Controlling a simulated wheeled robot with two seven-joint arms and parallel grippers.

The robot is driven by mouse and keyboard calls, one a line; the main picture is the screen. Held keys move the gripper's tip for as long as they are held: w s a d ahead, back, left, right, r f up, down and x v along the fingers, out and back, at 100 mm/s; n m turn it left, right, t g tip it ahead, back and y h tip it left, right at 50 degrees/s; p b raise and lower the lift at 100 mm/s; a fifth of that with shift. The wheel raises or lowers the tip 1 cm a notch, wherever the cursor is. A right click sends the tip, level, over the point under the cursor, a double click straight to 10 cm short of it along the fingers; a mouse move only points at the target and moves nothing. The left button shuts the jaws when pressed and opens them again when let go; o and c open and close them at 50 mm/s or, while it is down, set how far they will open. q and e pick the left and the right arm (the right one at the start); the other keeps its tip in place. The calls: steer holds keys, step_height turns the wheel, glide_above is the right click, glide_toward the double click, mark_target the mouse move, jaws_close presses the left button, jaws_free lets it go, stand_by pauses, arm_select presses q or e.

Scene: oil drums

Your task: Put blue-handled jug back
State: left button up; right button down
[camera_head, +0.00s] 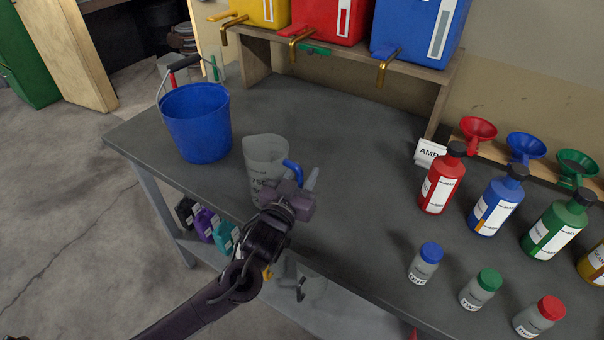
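The translucent grey jug (264,152) with a blue handle (293,172) stands upright on the grey workbench (335,130), just right of the blue bucket. Its handle points right, toward my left gripper. My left gripper (293,182) is at the jug's near right side, close to the handle. One pale finger shows right of the handle with a gap between them, so the gripper looks open; the other finger is hard to make out against the jug. The gripper and wrist hide the jug's lower part. My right gripper is not in view.
A blue bucket (198,125) stands left of the jug. Yellow, red and blue drums (418,32) with taps sit on a rear shelf. Bottles (495,204), small jars (424,264) and funnels (525,147) stand at right. The bench's middle is clear.

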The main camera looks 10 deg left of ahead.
arm_select(q)
steer(key=shift+r, duration=0.25)
steer(key=s+a+b, duration=0.2)
steer(key=s, duration=0.9)
steer(key=shift+s+f, duration=0.15)
steer(key=shift+s, duration=0.25)
